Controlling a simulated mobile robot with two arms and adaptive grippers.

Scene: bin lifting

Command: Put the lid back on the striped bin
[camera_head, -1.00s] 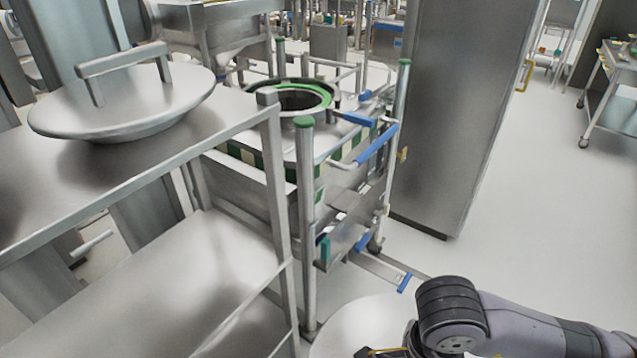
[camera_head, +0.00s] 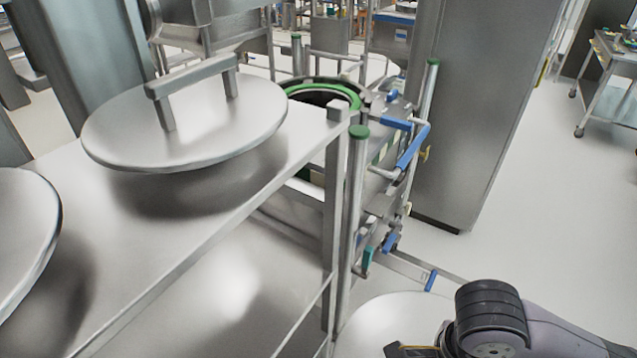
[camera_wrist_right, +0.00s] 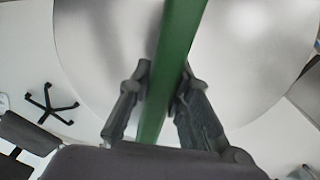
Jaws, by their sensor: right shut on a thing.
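The lid I hold is a pale metal disc with a green bar handle (camera_wrist_right: 178,65). In the right wrist view my right gripper (camera_wrist_right: 163,80) is shut on this handle, with one finger on each side. In the head view the held lid (camera_head: 385,318) shows at the bottom, partly cut off, beside my right wrist. The striped bin is open, with a green and dark round rim (camera_head: 352,93), and stands in a metal frame behind the shelf. Its stripes are mostly hidden. My left gripper is out of view.
A metal shelf unit (camera_head: 190,265) fills the left. A lid with a grey handle (camera_head: 190,125) lies on it, and another lid (camera_head: 22,235) shows at the left edge. The frame post (camera_head: 350,220) and blue-gripped handles (camera_head: 412,147) stand near the bin.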

